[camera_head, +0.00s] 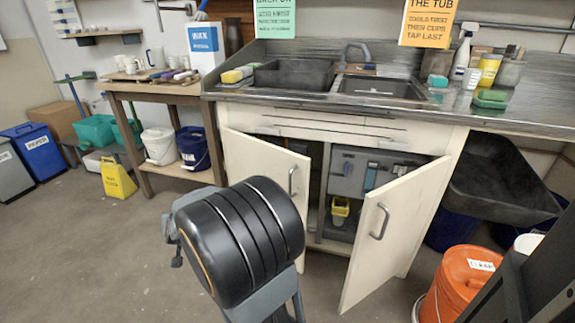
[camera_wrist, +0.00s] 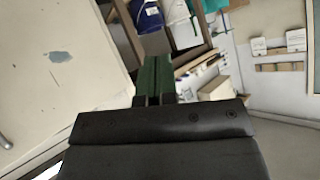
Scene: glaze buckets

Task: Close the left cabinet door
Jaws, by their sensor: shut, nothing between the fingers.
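The left cabinet door (camera_head: 262,160) stands ajar under the sink, swung outward, with its metal handle (camera_head: 292,181) near the free edge. My arm covers its lower part in the head view. In the wrist view a pale panel (camera_wrist: 62,70), which looks like this door, fills the left side, with part of a handle at the left edge. My gripper (camera_wrist: 156,62) is shut and empty, its green fingers together to the right of the panel. I cannot tell whether they touch it. In the head view the fingers are hidden or unclear.
The right cabinet door (camera_head: 395,235) stands wide open. Inside the cabinet is a yellow container (camera_head: 340,210). A wooden bench (camera_head: 150,90) with white (camera_head: 159,146) and blue (camera_head: 193,148) buckets stands left. An orange bucket (camera_head: 460,285) stands at right. The left floor is mostly clear.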

